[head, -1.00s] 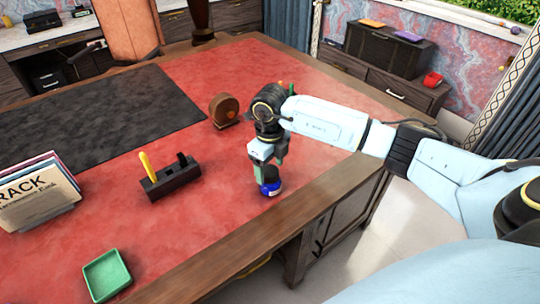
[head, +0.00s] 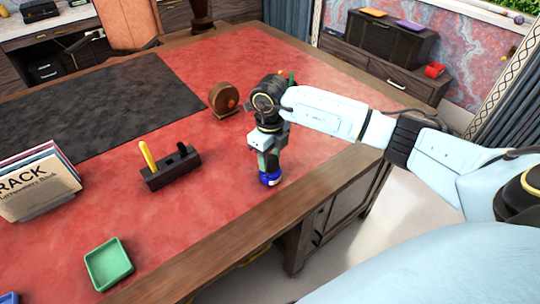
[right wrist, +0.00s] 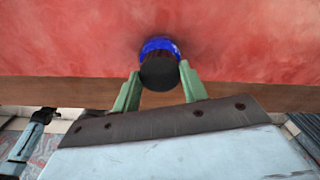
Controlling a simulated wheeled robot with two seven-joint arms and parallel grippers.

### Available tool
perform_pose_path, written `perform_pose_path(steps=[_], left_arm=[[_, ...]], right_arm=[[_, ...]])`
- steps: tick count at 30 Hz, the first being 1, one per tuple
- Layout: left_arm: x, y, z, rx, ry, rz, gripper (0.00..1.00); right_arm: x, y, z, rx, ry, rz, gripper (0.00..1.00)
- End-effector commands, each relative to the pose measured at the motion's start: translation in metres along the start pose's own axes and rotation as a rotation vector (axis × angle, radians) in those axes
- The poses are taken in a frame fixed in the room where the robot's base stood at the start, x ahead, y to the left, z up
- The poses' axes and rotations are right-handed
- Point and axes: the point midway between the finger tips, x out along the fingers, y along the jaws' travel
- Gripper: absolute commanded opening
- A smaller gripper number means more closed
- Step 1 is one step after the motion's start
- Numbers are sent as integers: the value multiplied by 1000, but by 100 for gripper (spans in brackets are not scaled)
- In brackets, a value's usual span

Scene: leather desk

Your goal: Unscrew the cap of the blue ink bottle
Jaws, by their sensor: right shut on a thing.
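The blue ink bottle (head: 270,181) stands on the red leather desktop near the desk's front edge, under my right gripper. Its dark cap (right wrist: 158,72) is on top, and the blue glass (right wrist: 160,45) shows just beyond it in the right wrist view. My right gripper (head: 269,170) points down, its green fingers on either side of the cap, shut on it. In the right wrist view the fingertips (right wrist: 159,76) flank the cap. Whether the cap has loosened cannot be seen. My left gripper is not in view.
A black pen stand with a yellow pen (head: 146,154) is to the left, with a green tray (head: 108,265) near the front edge. A round brown object (head: 223,98) stands behind the gripper. A file rack (head: 38,185) is at far left. Red desktop around the bottle is clear.

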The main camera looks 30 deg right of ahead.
Motion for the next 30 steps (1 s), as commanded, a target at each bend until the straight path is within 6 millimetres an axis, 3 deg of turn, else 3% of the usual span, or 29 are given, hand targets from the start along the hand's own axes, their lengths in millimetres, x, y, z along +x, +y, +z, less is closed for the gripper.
perform_pose_path(steps=[9, 21, 30], left_arm=[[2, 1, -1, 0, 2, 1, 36], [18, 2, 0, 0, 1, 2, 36], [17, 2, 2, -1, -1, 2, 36]], right_arm=[[2, 0, 0, -11, 0, -1, 22], [4, 0, -1, -335, 2, -1, 22], [3, 0, -1, -351, 4, 0, 22]])
